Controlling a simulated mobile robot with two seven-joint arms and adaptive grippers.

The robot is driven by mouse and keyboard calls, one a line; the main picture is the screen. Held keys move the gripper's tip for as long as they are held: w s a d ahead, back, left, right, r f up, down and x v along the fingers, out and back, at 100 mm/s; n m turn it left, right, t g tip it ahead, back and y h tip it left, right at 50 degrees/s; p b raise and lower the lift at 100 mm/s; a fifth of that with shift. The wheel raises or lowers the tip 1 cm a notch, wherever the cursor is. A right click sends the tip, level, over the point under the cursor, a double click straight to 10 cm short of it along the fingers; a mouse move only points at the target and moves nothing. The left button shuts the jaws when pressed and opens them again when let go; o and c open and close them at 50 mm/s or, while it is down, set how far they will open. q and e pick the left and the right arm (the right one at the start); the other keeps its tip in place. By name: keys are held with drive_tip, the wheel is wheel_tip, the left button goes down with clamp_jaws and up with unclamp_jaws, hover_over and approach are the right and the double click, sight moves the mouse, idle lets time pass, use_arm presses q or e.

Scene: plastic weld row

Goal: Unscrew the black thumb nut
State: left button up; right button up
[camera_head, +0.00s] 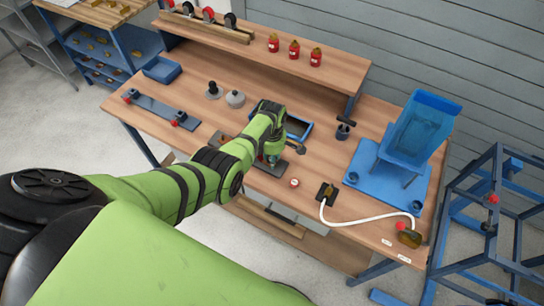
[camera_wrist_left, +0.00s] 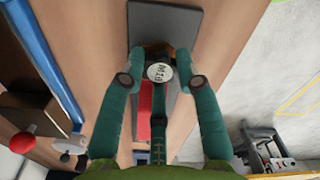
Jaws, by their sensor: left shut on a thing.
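In the left wrist view, a round knob with a white top (camera_wrist_left: 159,71) marked with lettering sits between the fingertips of my left gripper (camera_wrist_left: 160,82). It appears to be the black thumb nut; its dark sides are mostly hidden by the fingers. It stands over a dark grey plate (camera_wrist_left: 165,22) with a red part (camera_wrist_left: 145,108) beside it. In the head view my left gripper (camera_head: 268,157) reaches down to this plate near the table's front edge, and the nut is hidden there. The left gripper is shut on the nut. My right gripper is not in view.
A similar plate (camera_head: 155,109) with red and black knobs lies at the left. A blue tray (camera_head: 308,131) is behind my gripper. A small black block with a white hose (camera_head: 349,223) and a blue stand (camera_head: 413,171) are at the right.

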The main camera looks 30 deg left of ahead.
use_arm(q)
drive_tip(key=n, duration=0.4)
drive_tip(key=shift+n, duration=0.3)
drive_tip(key=o, duration=1)
drive_tip(key=shift+o, duration=0.2)
